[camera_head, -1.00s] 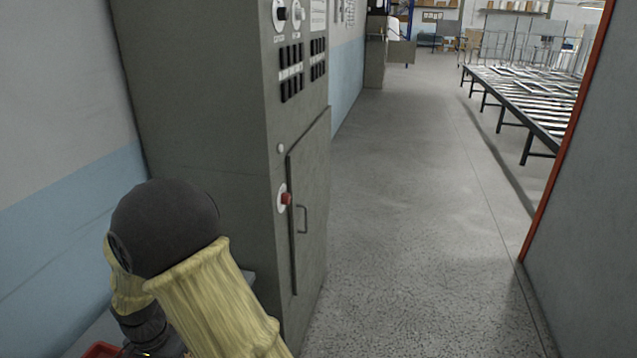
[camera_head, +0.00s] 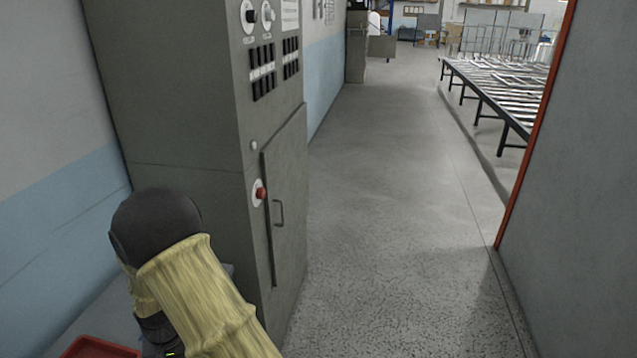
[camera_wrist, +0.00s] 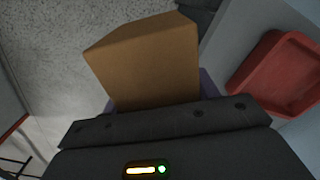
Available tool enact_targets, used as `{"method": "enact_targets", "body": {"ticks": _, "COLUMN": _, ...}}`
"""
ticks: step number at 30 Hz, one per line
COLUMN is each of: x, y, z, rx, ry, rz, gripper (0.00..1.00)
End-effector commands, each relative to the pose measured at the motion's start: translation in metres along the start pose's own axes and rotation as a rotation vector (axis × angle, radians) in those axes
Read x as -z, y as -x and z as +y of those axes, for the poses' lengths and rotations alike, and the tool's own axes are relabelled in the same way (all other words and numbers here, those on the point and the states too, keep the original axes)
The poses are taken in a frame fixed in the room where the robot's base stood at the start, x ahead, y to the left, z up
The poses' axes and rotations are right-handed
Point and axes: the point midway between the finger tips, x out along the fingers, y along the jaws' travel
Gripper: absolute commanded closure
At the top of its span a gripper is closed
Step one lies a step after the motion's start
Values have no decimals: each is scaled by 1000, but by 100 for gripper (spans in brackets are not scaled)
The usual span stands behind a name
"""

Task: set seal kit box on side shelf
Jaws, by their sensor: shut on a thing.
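A plain brown cardboard box, which I take as the seal kit box (camera_wrist: 150,62), is held in my gripper (camera_wrist: 155,108) in the wrist view. The gripper is shut on it; the fingers are mostly hidden behind the dark gripper body and the box. A grey surface (camera_wrist: 225,40), which may be the side shelf, lies right of the box in the wrist view. The box appears apart from it, over the speckled floor.
A red tray (camera_head: 100,348) lies at the lower left; it also shows in the wrist view (camera_wrist: 278,75). A tall grey control cabinet (camera_head: 185,130) stands beside my arm. A grey panel with a red edge (camera_head: 575,190) is at right. The aisle floor (camera_head: 390,200) is clear.

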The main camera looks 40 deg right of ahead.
Motion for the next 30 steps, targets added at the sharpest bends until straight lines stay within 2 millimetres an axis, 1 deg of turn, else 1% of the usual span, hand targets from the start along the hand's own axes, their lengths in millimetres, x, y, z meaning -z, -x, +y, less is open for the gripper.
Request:
{"method": "enact_targets", "body": {"ticks": 6, "x": 14, "y": -24, "z": 25, "rx": -4, "ry": 254, "rz": -1, "gripper": 78}}
{"method": "enact_targets", "body": {"ticks": 9, "x": 18, "y": -33, "z": 33, "rx": -5, "ry": 348, "rz": 1, "gripper": 78}}
{"method": "enact_targets", "body": {"ticks": 12, "x": 20, "y": -38, "z": 38, "rx": -6, "ry": 400, "rz": 1, "gripper": 78}}
{"method": "enact_targets", "body": {"ticks": 30, "x": 21, "y": -40, "z": 40, "rx": -6, "ry": 410, "rz": 3, "gripper": 78}}
